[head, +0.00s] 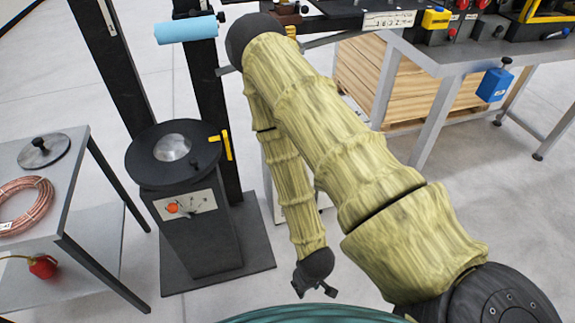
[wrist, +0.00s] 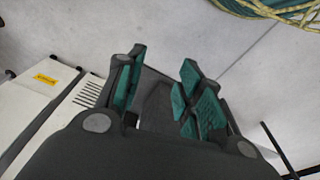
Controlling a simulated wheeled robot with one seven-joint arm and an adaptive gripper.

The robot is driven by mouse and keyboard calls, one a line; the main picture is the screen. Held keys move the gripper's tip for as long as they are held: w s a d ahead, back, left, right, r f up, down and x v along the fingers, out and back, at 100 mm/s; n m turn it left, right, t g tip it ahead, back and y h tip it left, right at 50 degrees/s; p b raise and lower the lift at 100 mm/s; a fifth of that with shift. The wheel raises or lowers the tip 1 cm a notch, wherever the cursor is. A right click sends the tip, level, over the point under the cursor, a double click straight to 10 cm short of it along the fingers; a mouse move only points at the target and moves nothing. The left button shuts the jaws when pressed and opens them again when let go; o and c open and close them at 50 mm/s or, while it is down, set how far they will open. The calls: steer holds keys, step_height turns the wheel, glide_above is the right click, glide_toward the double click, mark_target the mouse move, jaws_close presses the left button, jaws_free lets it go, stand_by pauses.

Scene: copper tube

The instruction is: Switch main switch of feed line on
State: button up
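A black pedestal machine (head: 190,235) with a round top stands left of my arm in the head view. Its pale front panel (head: 200,205) carries a red knob (head: 172,208) with a small dark lever beside it. I cannot tell whether this is the feed line's main switch, or its position. My gripper (head: 315,289) hangs low, to the right of the pedestal and apart from it. In the wrist view its green-padded fingers (wrist: 163,82) are spread with nothing held between them. A white cabinet (wrist: 25,105) with a yellow label (wrist: 45,79) and dark slots shows at left there.
A grey table (head: 62,215) at left holds a copper coil (head: 25,203) and a round metal disc (head: 43,150). A workbench (head: 450,58) stands at upper right, with a wooden stack (head: 358,75) below. The floor right of my arm is clear.

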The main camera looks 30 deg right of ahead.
steer(key=w+d+f+n+t+h+b, duration=0.1)
steer(key=w+d+f+t+b, duration=0.2)
steer(key=w+b, duration=0.45)
steer(key=w+d+f+n+t+b, duration=0.1)
steer(key=w+d+f+t+b, duration=0.1)
steer(key=w+d+b, duration=0.55)
steer(key=w+d+f+n+t+h+b, duration=0.1)
steer(key=w+f+t+b, duration=0.15)
steer(key=w+b, duration=0.5)
steer(key=w+d+r+n+t+h+b, duration=0.1)
steer(key=w+d+r+n+t+b, duration=0.2)
steer(key=w+d+b, duration=0.55)
steer(key=w+d+r+t+h+b, duration=0.1)
steer(key=w+d+r+t+b, duration=0.35)
steer(key=b, duration=0.75)
steer(key=w+d+f+t+b, duration=0.1)
steer(key=w+d+b, duration=0.1)
steer(key=w, duration=0.9)
steer(key=shift+f+b, duration=0.25)
steer(key=shift+b, duration=0.65)
jaws_close()
